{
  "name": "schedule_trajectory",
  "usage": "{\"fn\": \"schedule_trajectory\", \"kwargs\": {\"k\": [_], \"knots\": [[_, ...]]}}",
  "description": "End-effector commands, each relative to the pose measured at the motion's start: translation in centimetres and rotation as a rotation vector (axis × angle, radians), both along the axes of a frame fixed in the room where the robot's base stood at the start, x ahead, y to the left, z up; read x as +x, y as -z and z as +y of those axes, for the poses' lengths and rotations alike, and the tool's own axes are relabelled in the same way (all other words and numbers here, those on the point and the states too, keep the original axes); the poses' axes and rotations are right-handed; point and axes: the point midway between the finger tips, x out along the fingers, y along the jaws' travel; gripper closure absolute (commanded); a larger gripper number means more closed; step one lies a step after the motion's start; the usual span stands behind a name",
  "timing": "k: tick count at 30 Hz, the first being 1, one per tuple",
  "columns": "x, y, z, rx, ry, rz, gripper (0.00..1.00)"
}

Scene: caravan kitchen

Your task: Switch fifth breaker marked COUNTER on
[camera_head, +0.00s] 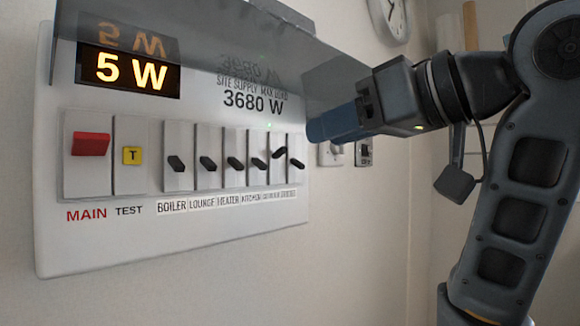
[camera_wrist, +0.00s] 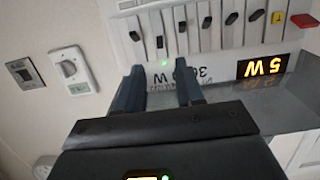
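The breaker panel (camera_head: 120,240) fills the left of the head view. The fifth breaker's lever (camera_head: 279,153) sits higher than the others; its label is blurred. The sixth lever (camera_head: 297,163) and fourth lever (camera_head: 257,163) are down. My gripper (camera_head: 312,129) is at the panel's right edge, fingers apart, empty; it also shows in the wrist view (camera_wrist: 160,70). I see no finger clearly touching a lever.
A grey see-through cover (camera_head: 200,40) is raised over the panel's top. The display (camera_head: 130,72) reads 5 W. The red MAIN switch (camera_head: 91,144) and yellow TEST button (camera_head: 132,155) are at left. Wall fittings (camera_wrist: 70,67) are right of the panel. A clock (camera_head: 390,15) hangs above.

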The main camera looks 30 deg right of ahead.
Motion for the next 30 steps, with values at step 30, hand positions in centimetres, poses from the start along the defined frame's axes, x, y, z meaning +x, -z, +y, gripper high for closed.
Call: {"fn": "schedule_trajectory", "kwargs": {"k": [30], "knots": [[3.9, 21.9, 1.3, 0.395, 0.109, 0.021, 0.63]]}}
